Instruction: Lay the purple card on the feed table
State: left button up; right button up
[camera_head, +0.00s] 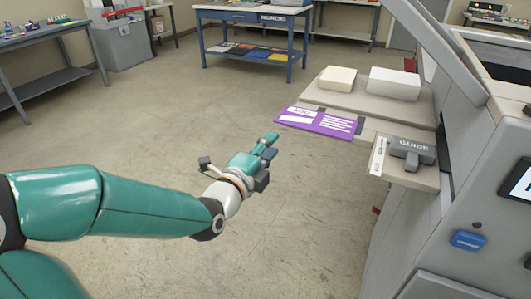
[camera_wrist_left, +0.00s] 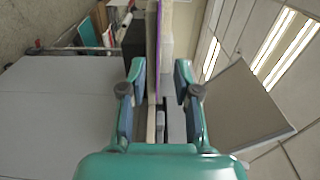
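The purple card (camera_head: 318,122), with white print, lies flat at the left edge of the pale feed table (camera_head: 388,110) in the head view, and much of it hangs out past that edge. In the left wrist view the card (camera_wrist_left: 158,35) shows edge-on as a thin purple strip beyond the fingertips. My left gripper (camera_head: 270,146) is open and empty, left of the card and apart from it, pointing toward the machine. In the wrist view its two fingers (camera_wrist_left: 160,75) stand apart on either side of the card's line. My right gripper is not in view.
Two pale blocks (camera_head: 394,84) sit at the back of the feed table. A grey guide block (camera_head: 407,149) stands at its near end. The machine's raised cover (camera_head: 440,50) slants above. A blue workbench (camera_head: 252,27) stands behind; the floor (camera_head: 150,120) between is clear.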

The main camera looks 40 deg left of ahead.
pick_arm(q)
jog(key=s+d+f+n+g+h, duration=0.15)
jog(key=d+f+n+g, duration=0.35)
jog(key=f, duration=0.9)
jog(key=d+f+n+g+h, duration=0.35)
jog(key=d+f, duration=0.25)
jog(key=f, duration=0.8)
jog(key=s+d+f+n+g+h, duration=0.1)
jog(key=s+d+f+n+g, duration=0.3)
jog(key=s+f, duration=0.4)
jog(key=s+d+f+n+g+h, duration=0.1)
jog(key=s+d+f+n+g, duration=0.3)
jog(key=s+d+f, duration=0.3)
notch_tip(320, 180, down, 3)
jog(key=shift+s+f+n+g, duration=0.15)
jog(key=shift+s+n+g, duration=0.2)
jog(key=shift+s+n, duration=0.5)
jog(key=shift+d, duration=0.1)
